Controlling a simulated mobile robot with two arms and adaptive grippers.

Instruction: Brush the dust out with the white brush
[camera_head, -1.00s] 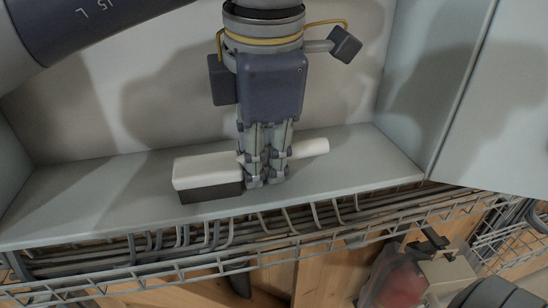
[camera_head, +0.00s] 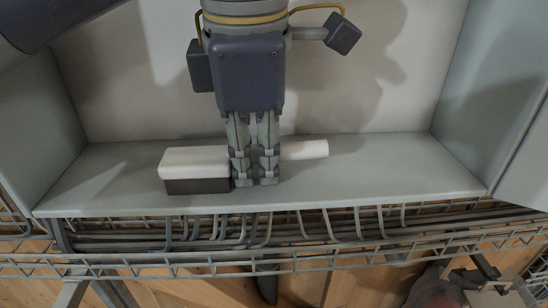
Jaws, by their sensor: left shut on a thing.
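The white brush (camera_head: 195,163) is on the grey shelf floor (camera_head: 400,172) of an open cabinet. Its white block has dark bristles below, facing down at or close to the shelf. Its white handle (camera_head: 305,150) sticks out to the right. My left gripper (camera_head: 255,182) points down and is shut on the brush between block and handle; the fingers hide that part. No dust can be made out on the shelf. My right gripper is not in view.
Side walls (camera_head: 55,125) and a pale back wall (camera_head: 390,70) enclose the shelf. A wire cable tray (camera_head: 330,230) with several grey cables runs below the front edge. The shelf right of the handle is clear.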

